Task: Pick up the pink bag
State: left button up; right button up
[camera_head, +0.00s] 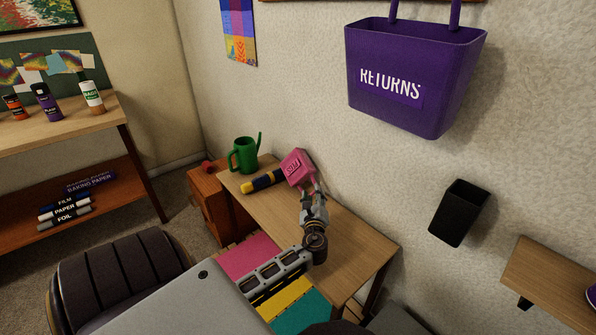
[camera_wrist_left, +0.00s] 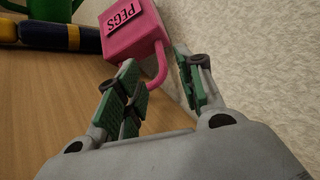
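My left gripper (camera_head: 314,187) is just in front of the bag on the handle side. In the wrist view its fingers (camera_wrist_left: 158,62) are apart, and the handle loop lies between them, nearer the left finger. Whether a finger touches the handle I cannot tell. My right gripper is not in view.
A blue and yellow cylinder (camera_head: 263,181) lies left of the bag, with a green watering can (camera_head: 243,155) behind it. The wall is close on the right. A purple "RETURNS" bin (camera_head: 410,75) and a black bin (camera_head: 459,212) hang there. The desk's right part (camera_head: 362,245) is clear.

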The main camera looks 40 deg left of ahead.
aim_at(313, 181)
pick_arm(q)
jog(key=shift+x, duration=0.9)
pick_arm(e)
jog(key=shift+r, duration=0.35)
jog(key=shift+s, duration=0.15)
pick_arm(q)
jog(key=shift+b+x, duration=0.35)
jog(key=shift+x, duration=1.5)
jog(key=shift+w+a+b, duration=0.25)
jog(key=shift+w+b, duration=0.05)
jog(key=shift+w+a, duration=0.4)
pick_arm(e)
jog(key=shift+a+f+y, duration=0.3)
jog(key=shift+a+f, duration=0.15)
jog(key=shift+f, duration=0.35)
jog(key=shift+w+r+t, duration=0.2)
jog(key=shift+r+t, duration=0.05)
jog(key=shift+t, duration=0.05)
